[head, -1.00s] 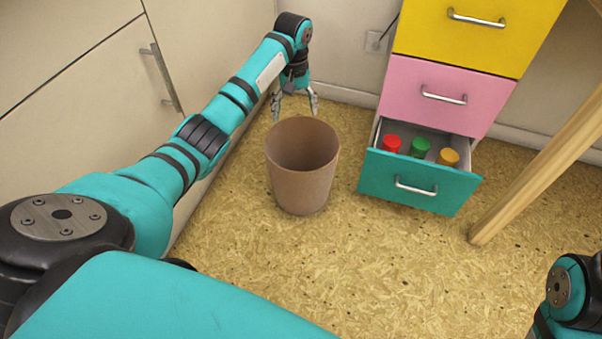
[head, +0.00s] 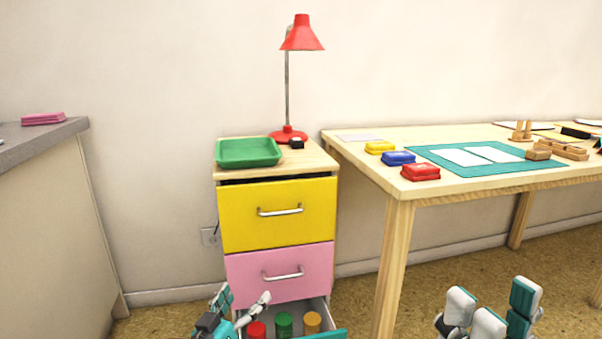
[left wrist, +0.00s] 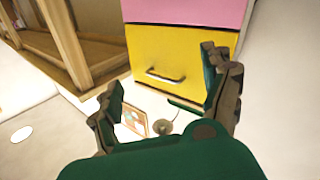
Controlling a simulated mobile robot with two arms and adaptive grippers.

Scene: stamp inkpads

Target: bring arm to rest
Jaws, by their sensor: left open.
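My left gripper (head: 246,294) is low in the head view, in front of the drawer cabinet's lower part. Its two fingers are spread with nothing seen between them. In the left wrist view the gripper (left wrist: 165,98) is also open and empty, its fingers pointing toward a yellow drawer front (left wrist: 165,62). My right gripper (head: 490,308) is at the bottom right of the head view, in front of the table.
The teal bottom drawer (head: 327,333) stands pulled out, with red, green and orange jars (head: 284,323) inside. The yellow drawer (head: 277,212) and pink drawer (head: 281,271) are shut. A green tray (head: 248,152) and red lamp (head: 301,38) are on top. The table (head: 385,172) holds inkpads (head: 420,172).

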